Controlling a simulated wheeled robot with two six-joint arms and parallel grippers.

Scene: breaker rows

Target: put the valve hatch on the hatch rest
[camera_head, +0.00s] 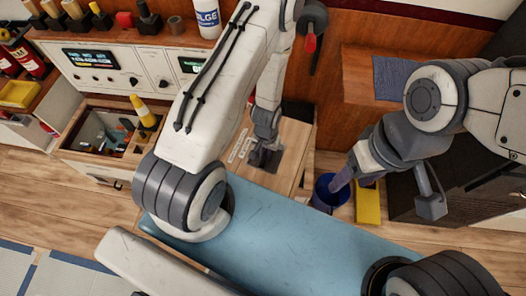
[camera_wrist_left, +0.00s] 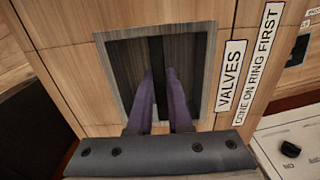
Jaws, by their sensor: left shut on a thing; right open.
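The valve hatch (camera_wrist_left: 184,55) is a dark panel with a raised bar down its middle, inside a grey frame in a wooden front. White labels beside it read "VALVES" and "CONE ON RING FIRST". My left gripper (camera_wrist_left: 160,82) has its two purple fingers on either side of the bar, shut on it. In the head view my left gripper (camera_head: 264,146) is over the dark hatch and hides part of it. My right gripper (camera_head: 341,180) is open over a blue bucket (camera_head: 325,199). I cannot tell for certain which thing is the hatch rest.
A blue-grey ribbed mat (camera_head: 396,80) lies on a wooden ledge at the upper right. A yellow box (camera_head: 368,204) stands beside the bucket. An open drawer (camera_head: 82,148) with tools is at the left.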

